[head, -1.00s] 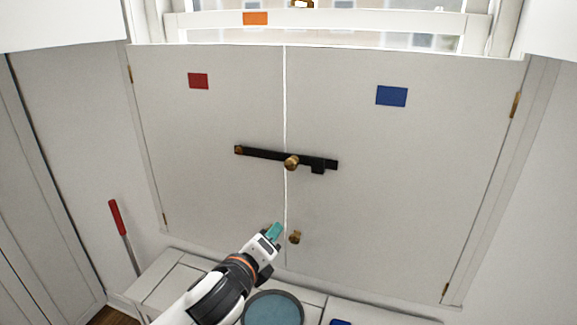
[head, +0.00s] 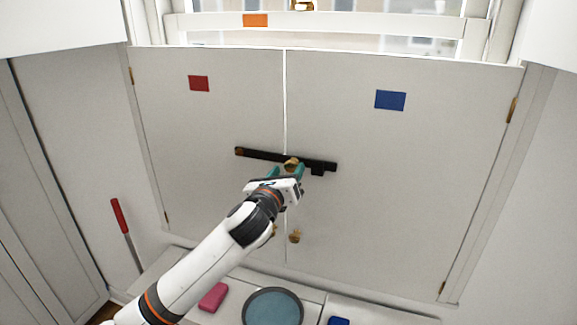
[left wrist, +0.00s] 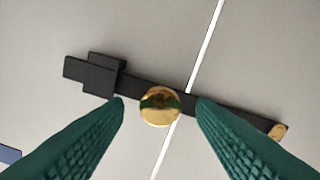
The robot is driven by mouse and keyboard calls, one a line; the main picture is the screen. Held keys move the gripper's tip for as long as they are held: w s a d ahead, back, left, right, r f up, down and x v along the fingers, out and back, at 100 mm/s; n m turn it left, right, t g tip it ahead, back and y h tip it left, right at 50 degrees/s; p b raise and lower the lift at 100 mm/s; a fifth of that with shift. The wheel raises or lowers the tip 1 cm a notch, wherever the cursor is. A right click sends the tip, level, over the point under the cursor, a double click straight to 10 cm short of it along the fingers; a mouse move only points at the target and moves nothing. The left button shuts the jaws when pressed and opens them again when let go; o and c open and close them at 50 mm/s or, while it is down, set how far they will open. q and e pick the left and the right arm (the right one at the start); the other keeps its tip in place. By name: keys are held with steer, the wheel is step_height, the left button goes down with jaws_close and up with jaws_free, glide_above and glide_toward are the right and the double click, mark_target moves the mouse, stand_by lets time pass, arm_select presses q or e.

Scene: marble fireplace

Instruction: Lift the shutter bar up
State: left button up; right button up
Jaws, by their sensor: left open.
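The black shutter bar (head: 262,154) lies nearly level across the seam of the two white shutter panels, its right end slightly lower. Its left end has a brown pivot, and its right end sits at a small black catch (head: 318,171). A brass knob (left wrist: 160,106) stands out from the bar near the seam. My left gripper (head: 287,172) is open, its green fingertips just below the bar in the head view. In the left wrist view the fingers are on either side of the knob, with gaps showing. I cannot tell the remaining depth. My right gripper is not in view.
A lower brass knob (head: 295,236) is on the right panel. Below are a round blue-grey dish (head: 272,308), a pink block (head: 213,296) and a blue item (head: 339,321) on the ledge. A red-handled tool (head: 120,216) leans at the left.

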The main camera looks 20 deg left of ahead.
arm_select(q)
steer(key=shift+w, duration=0.8)
jaws_close()
steer(key=shift+r, duration=0.1)
